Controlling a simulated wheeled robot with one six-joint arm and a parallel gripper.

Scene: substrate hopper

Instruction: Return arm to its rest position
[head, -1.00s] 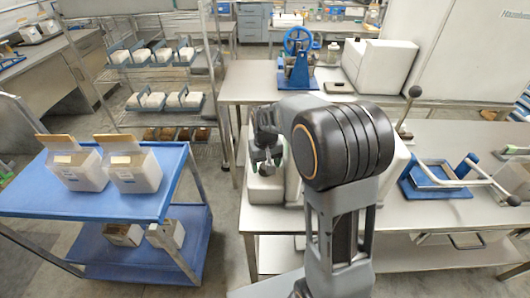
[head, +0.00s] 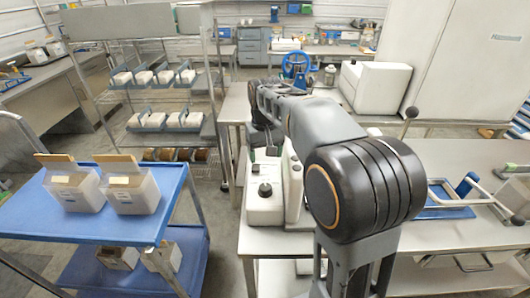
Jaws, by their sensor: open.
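My gripper (head: 262,151) is small and partly hidden at the far end of my grey and black arm, which reaches away to the upper left. It appears open and empty, above the back part of a white bench machine (head: 265,209) with a black knob on top. I cannot tell whether the fingers touch the machine. My large black arm joint hides the machine's right side and part of the steel bench (head: 437,240).
A blue cart (head: 75,225) with open white boxes (head: 132,192) stands at left. Behind it is a wire rack (head: 153,87) with trays. A blue-framed press (head: 447,203) is on the right of the bench. A blue wheel device (head: 297,66) and white box (head: 374,86) stand farther back.

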